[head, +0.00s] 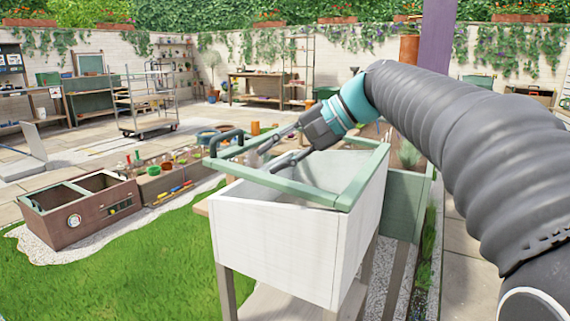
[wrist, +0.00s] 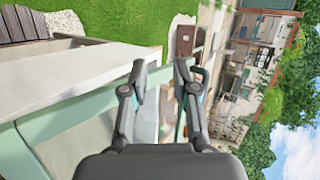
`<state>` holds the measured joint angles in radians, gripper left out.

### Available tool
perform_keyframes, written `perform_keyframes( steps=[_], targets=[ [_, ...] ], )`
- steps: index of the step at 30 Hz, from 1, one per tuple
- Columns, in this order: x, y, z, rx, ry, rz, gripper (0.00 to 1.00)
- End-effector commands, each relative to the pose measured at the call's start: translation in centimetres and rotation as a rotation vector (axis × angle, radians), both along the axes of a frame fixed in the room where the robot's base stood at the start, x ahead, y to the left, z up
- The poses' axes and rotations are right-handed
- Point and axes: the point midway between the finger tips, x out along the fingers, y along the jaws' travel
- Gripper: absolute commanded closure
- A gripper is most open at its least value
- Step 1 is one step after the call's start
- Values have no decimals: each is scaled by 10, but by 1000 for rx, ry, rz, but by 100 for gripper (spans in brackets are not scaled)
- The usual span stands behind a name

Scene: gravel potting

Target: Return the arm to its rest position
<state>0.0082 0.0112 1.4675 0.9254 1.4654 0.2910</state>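My arm reaches in from the right of the head view, its grey ribbed sleeve bending down toward the planter. My gripper (head: 264,162) points down and left over the raised white planter box (head: 275,236), which has a pale green rim. In the wrist view my gripper (wrist: 161,78) has its two fingers apart, with nothing between them. The planter's white wall (wrist: 60,85) and green rim fill the left of that view. Whether the fingers touch the rim cannot be told.
A green planter (head: 404,205) stands right behind the white one. A brown wooden crate (head: 80,215) and a bed with small tools and pots (head: 172,178) lie to the left. A wheeled cart (head: 146,104) stands further back. The grass (head: 130,270) at front left is clear.

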Motion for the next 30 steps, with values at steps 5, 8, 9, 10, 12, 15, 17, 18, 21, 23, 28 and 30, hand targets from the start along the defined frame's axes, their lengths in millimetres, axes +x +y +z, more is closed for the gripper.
perform_keyframes(
  steps=[5,8,9,10,12,15,17,18,21,23,28,30],
  targets=[
    [-31,-19,-31,-128,-41,-43,71],
    [-57,-37,-58,-238,-80,-66,71],
    [-68,-46,-71,-287,-98,-74,71],
    [-77,-52,-80,-326,-112,-78,71],
    [-98,-68,-102,-413,-145,-83,71],
    [-127,-91,-135,-540,-196,-80,71],
    [-144,-105,-154,-615,-227,-72,71],
    [-156,-114,-167,-665,-249,-64,71],
    [-182,-135,-198,-783,-301,-37,71],
    [-195,-146,-214,-844,-329,-17,71],
    [-219,-166,-244,-959,-384,29,71],
    [-223,-170,-250,-983,-396,37,71]
  ],
)
